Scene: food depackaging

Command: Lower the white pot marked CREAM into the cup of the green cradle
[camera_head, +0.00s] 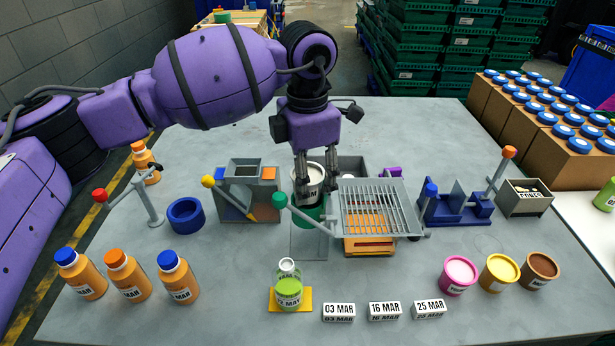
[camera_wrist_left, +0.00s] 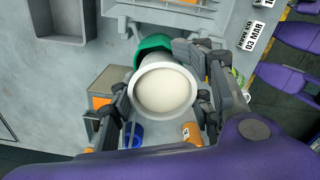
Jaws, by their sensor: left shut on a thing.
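The white pot (camera_head: 309,184) with dark lettering, partly covered by my fingers, is upright in my left gripper (camera_head: 310,190). The left gripper is shut on its sides. The green cradle cup (camera_head: 310,214) is directly below the pot in the head view; the pot's lower edge overlaps the cup's rim, and I cannot tell whether it has entered. In the left wrist view the pot's pale round top (camera_wrist_left: 165,90) is between the two fingers, with the green cup (camera_wrist_left: 150,46) showing behind it, off to one side. My right gripper is not in view.
A grey grill rack (camera_head: 375,208) stands close right of the cradle, and a grey box station (camera_head: 248,192) close left. A green-capped lever (camera_head: 281,201) is just beside the cup. A green bottle (camera_head: 288,288) and date blocks (camera_head: 385,311) stand in front.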

